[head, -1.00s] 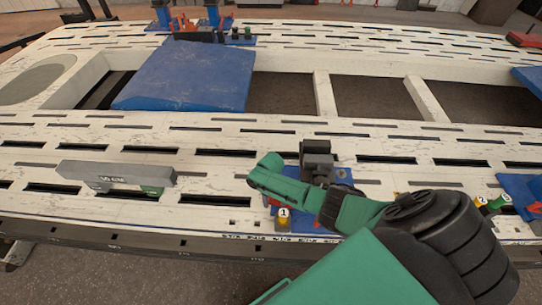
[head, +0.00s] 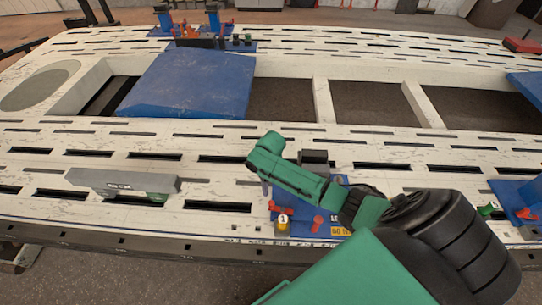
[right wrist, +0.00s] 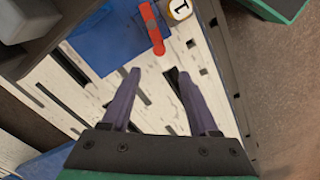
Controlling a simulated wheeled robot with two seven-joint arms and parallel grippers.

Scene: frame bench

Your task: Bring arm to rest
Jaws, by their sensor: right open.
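My right arm (head: 360,210), green and black, comes in from the lower right in the head view and reaches over the near side of the slotted white bench (head: 60,150). Its gripper (head: 265,188) is mostly hidden behind the green wrist there, with only a bit of purple finger showing. In the right wrist view the two purple fingers (right wrist: 159,72) stand apart with nothing between them, above the bench top. My left gripper is not in view.
A blue fixture plate (head: 300,228) with red clamps and a yellow piece marked 1 (head: 283,222) lies beneath the right arm. A dark grey block (head: 314,158) stands behind the arm. A grey bar (head: 122,181) lies left. Another blue fixture (head: 515,196) is at right.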

